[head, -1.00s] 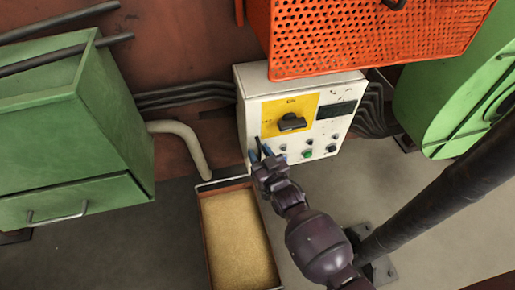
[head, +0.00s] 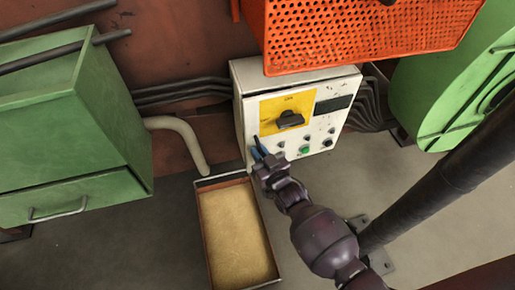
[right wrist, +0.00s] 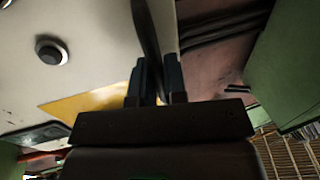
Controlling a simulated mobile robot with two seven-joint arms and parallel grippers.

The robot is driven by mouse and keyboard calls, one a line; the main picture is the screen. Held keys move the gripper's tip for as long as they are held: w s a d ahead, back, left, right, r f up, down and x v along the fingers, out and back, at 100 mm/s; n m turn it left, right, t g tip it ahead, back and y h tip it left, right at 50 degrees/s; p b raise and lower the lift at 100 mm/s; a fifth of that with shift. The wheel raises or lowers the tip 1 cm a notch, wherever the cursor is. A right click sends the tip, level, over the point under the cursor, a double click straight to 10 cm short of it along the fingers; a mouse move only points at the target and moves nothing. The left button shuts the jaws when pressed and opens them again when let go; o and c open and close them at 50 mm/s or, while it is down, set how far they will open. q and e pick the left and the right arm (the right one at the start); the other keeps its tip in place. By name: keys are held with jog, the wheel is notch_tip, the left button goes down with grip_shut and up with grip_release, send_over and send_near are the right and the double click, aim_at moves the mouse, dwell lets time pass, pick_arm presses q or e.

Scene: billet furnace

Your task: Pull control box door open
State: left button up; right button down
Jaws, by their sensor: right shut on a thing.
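The control box (head: 241,75) is a white cabinet against the red-brown wall. Its door (head: 325,120) carries a yellow plate with a black rotary switch (head: 290,119) and several small buttons. My right gripper (head: 259,150) is at the lower left edge of the door. In the right wrist view its two blue-grey fingers (right wrist: 154,82) are shut on a dark upright handle (right wrist: 147,30) near the door's edge. In the head view the gripper hides most of the handle. I cannot tell for sure whether the door stands ajar. My left gripper is not in view.
An orange perforated basket (head: 360,35) hangs over the box's top. A green cabinet (head: 70,130) stands at left, green machinery (head: 440,90) at right. A tray of yellowish grain (head: 203,225) lies on the floor below the box. A dark pipe (head: 440,195) crosses at right.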

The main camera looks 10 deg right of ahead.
pick_arm(q)
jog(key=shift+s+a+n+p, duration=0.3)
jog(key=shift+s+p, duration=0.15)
jog(key=shift+p, duration=0.35)
pick_arm(e)
jog(key=s+d+n+g+y, duration=0.8)
jog(key=s+d, duration=0.9)
jog(key=s, duration=0.4)
jog(key=shift+s+d+n+g+y, duration=0.25)
jog(key=shift+n+y, duration=0.25)
jog(key=shift+y, duration=0.9)
jog(key=c, duration=1.2)
grip_release()
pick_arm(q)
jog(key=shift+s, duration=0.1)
pick_arm(e)
jog(key=v, duration=0.7)
jog(key=shift+s+d, duration=0.1)
jog(key=shift+d, duration=0.1)
